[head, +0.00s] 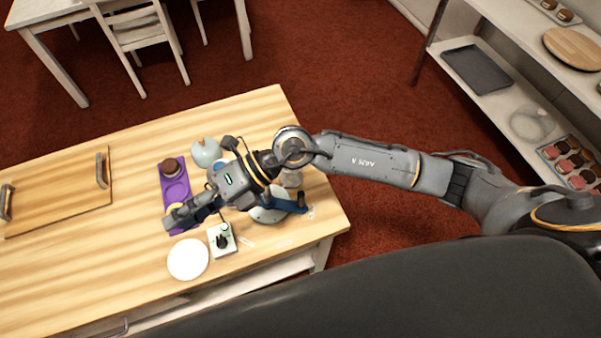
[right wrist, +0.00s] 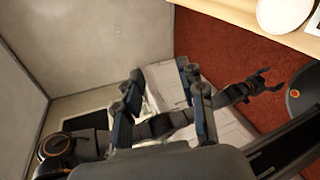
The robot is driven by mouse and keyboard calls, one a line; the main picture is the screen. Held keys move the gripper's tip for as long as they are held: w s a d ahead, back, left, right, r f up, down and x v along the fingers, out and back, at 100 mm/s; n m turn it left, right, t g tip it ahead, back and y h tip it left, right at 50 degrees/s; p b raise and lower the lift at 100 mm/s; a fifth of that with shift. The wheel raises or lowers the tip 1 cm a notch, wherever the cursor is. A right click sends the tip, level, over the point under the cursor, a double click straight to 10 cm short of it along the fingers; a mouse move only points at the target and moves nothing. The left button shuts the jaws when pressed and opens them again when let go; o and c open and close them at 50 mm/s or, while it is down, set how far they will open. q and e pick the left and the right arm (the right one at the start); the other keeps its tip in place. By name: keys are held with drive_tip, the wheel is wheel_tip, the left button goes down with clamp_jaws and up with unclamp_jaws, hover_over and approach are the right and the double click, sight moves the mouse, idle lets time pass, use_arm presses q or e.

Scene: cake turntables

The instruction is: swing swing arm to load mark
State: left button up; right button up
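A round grey turntable-like device (head: 266,214) stands on the wooden table in the head view, partly hidden under my right arm. My right gripper (head: 180,214) is over the near end of the purple tray, left of the device and apart from the blue bar. In the right wrist view its fingers (right wrist: 162,100) are spread and empty. What looks like my left gripper (right wrist: 262,84) shows there, open.
A purple tray (head: 174,190) holds a small brown cake (head: 171,167). A white plate (head: 188,259) and a box with a black knob (head: 221,240) stand near the front edge. A pale bowl (head: 205,152) is behind the gripper. A wooden board (head: 60,190) lies left.

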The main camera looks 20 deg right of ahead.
drive_tip(key=w+d+f+n+h, duration=0.2)
drive_tip(key=d+f+h, duration=0.5)
drive_tip(key=d+f, duration=0.25)
drive_tip(key=t+h, duration=0.2)
drive_tip(key=h, duration=0.5)
hover_over(300, 194)
drive_tip(key=shift+w+d+f, duration=0.1)
drive_tip(key=shift+d+f, duration=0.1)
drive_tip(key=shift+f, duration=1)
wheel_tip(300, 194, down, 9)
drive_tip(key=b, duration=0.5)
drive_tip(key=shift+f, duration=0.15)
clamp_jaws()
drive_tip(key=shift+a, duration=0.15)
